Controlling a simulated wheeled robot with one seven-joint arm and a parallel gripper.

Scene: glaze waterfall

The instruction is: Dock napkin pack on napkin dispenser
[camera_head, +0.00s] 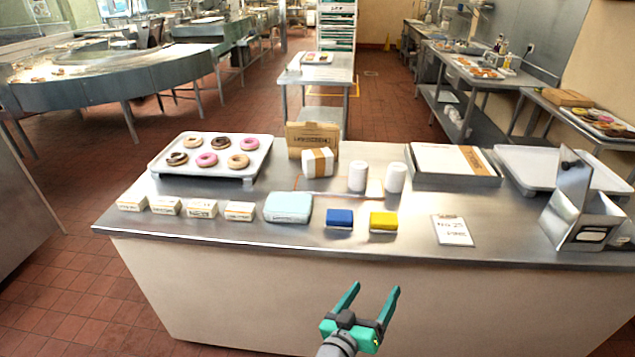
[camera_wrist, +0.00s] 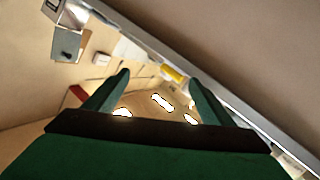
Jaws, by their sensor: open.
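A white block with a brown band (camera_head: 318,162), which looks like the napkin pack, stands at the back middle of the steel counter, in front of a cardboard box. A steel holder with a raised angled plate (camera_head: 583,220), which looks like the napkin dispenser, stands at the counter's right end. It also seems to show at the upper left of the wrist view (camera_wrist: 66,42). My gripper (camera_head: 376,290) is open and empty in front of the counter's front panel, apart from both things. In the wrist view its two fingers (camera_wrist: 158,78) hold nothing.
The counter (camera_head: 400,238) also bears a donut tray (camera_head: 220,139), several small white boxes (camera_head: 202,208), a light-blue pack (camera_head: 288,208), blue (camera_head: 339,218) and yellow (camera_head: 383,222) blocks, white rolls (camera_head: 395,178), a clipboard (camera_head: 453,230) and a white tray (camera_head: 527,180).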

